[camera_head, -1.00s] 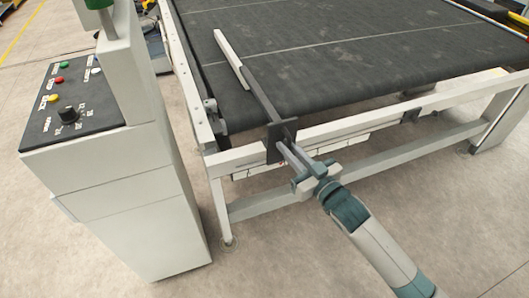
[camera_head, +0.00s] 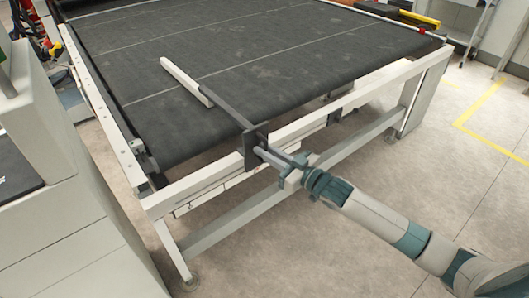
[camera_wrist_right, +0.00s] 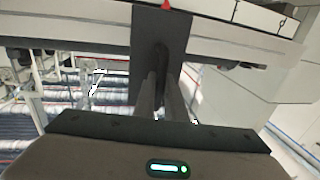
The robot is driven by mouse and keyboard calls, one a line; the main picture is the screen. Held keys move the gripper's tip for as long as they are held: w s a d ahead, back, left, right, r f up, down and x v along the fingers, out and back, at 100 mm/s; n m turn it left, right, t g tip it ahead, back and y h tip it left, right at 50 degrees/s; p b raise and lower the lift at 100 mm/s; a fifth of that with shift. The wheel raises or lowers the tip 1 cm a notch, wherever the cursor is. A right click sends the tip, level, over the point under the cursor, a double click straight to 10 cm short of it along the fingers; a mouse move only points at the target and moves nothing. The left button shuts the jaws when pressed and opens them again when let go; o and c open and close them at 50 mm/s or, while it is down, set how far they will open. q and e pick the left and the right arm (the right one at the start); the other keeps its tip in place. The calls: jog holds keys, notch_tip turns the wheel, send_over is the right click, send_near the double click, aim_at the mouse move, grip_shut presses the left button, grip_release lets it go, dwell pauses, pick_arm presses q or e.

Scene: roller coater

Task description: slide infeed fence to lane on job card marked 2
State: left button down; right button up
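The infeed fence is a white bar (camera_head: 187,82) lying over the dark belt, joined by a dark arm (camera_head: 226,107) to a dark plate (camera_head: 255,146) at the front rail (camera_head: 205,180). My right gripper (camera_head: 268,153) is at the front face of this plate. In the right wrist view, its two fingers (camera_wrist_right: 159,98) reach the plate (camera_wrist_right: 143,35) and close around a dark handle (camera_wrist_right: 160,62), partly hidden between them. A small red pointer (camera_wrist_right: 166,5) shows above the plate. The job card and lane numbers are not visible. My left gripper is out of view.
The belt (camera_head: 330,45) has pale lines across it and is clear right of the fence. A pale cabinet (camera_head: 60,225) stands at the left. A support leg (camera_head: 425,95) holds the frame's right end. Open floor (camera_head: 460,175) lies in front and right.

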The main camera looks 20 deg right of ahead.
jog(key=shift+o, duration=0.7)
jog(key=shift+a, duration=0.1)
jog(key=shift+s, duration=0.1)
